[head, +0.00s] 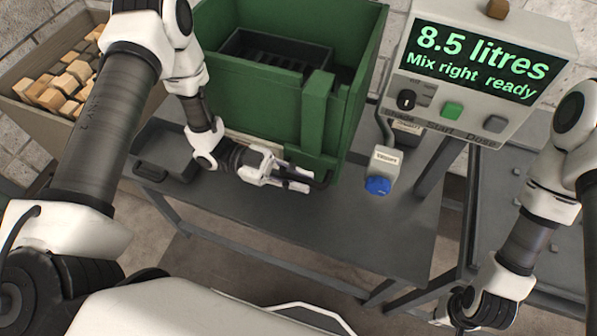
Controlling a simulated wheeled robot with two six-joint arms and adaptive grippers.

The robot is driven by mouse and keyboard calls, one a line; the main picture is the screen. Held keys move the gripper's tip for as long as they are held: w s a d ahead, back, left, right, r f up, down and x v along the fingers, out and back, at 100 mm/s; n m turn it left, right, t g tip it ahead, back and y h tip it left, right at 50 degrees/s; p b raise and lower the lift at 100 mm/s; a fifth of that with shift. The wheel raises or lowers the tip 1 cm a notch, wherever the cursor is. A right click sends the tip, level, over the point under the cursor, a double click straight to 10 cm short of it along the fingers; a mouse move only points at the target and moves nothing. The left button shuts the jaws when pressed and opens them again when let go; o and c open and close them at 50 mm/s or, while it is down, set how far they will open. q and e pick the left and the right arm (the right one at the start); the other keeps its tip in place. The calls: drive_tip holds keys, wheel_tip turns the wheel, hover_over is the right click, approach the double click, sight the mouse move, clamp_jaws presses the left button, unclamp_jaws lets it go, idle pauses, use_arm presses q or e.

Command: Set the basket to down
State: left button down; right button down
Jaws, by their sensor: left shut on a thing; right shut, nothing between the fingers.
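A dark basket (268,55) sits inside the open-topped green housing (245,105) in the upper middle of the head view. A green upright (318,110) runs down the housing's front right corner. My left gripper (303,180) is in front of the housing's lower front, near the foot of that upright. It is shut on a dark handle (322,182), which its fingers largely hide. My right gripper (455,318) is low at the right, shut and empty, well away from the housing. The basket's lower part is hidden by the housing walls.
A control box (480,110) at the upper right reads "8.5 litres, Mix right ready". A grey tray (165,155) is at the left, beside a bin (25,110) of wooden blocks.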

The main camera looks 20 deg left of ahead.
use_arm(q)
drive_tip(key=shift+f, duration=0.65)
drive_tip(key=shift+s+d+r, duration=0.1)
drive_tip(key=shift+s, duration=0.05)
drive_tip(key=c, duration=1.3)
unclamp_jaws()
drive_tip(key=shift+c, duration=0.2)
drive_tip(key=shift+o, duration=1)
drive_tip(key=shift+d, duration=0.15)
drive_tip(key=a, duration=1.2)
drive_tip(key=shift+w, duration=0.35)
drive_tip(key=shift+a, duration=0.1)
